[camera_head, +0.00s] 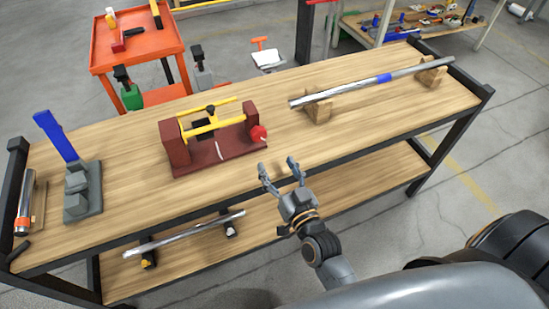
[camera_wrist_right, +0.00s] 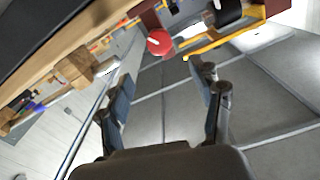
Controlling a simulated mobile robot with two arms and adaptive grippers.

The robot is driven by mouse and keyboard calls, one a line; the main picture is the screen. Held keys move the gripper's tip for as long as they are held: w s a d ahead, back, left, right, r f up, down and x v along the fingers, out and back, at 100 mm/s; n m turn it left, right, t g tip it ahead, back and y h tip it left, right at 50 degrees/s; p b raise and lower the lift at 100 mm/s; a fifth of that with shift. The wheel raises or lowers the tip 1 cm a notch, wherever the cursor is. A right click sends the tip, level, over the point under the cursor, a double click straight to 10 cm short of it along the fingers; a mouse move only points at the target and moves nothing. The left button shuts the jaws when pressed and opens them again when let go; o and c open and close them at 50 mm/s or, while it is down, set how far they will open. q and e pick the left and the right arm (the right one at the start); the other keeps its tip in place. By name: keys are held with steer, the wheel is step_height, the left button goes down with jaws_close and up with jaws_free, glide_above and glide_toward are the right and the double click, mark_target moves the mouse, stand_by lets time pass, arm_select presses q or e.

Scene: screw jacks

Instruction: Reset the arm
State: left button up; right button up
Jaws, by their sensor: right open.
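My right gripper (camera_head: 279,168) is open and empty in the head view, over the front edge of the wooden workbench (camera_head: 350,150). Its fingers point toward the dark red screw jack frame (camera_head: 190,150), with the red knob (camera_head: 258,133) nearest and a gap between. In the right wrist view, the two fingers of the right gripper (camera_wrist_right: 165,80) are spread with nothing between them. The red knob (camera_wrist_right: 160,41) and a yellow bar (camera_wrist_right: 225,38) show beyond the fingertips. My left gripper is in neither view.
A metal rod with a blue band (camera_head: 383,78) rests on wooden blocks at the right. A grey jack with a blue lever (camera_head: 57,135) stands at the left. Another rod (camera_head: 180,236) lies on the lower shelf. An orange cart (camera_head: 140,50) stands behind.

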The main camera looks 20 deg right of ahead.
steer(key=s+a+f+n+g+y, duration=0.2)
steer(key=s+f+n+g, duration=0.2)
steer(key=s+f+g, duration=0.3)
steer(key=s+d+g+h, duration=0.1)
steer(key=s+d+g, duration=0.25)
steer(key=s, duration=0.35)
steer(key=s+d+g+h, duration=0.1)
steer(key=s+d+g, duration=0.1)
steer(key=s+g, duration=0.3)
step_height(320, 180, down, 25)
steer(key=s, duration=0.3)
steer(key=s+d+f+g+p, duration=0.1)
steer(key=s+d+f, duration=0.1)
steer(key=s+f, duration=1.4)
steer(key=shift+s+d+h, duration=0.25)
steer(key=shift+h, duration=0.05)
steer(key=shift+f+g, duration=0.1)
steer(key=shift+g, duration=0.15)
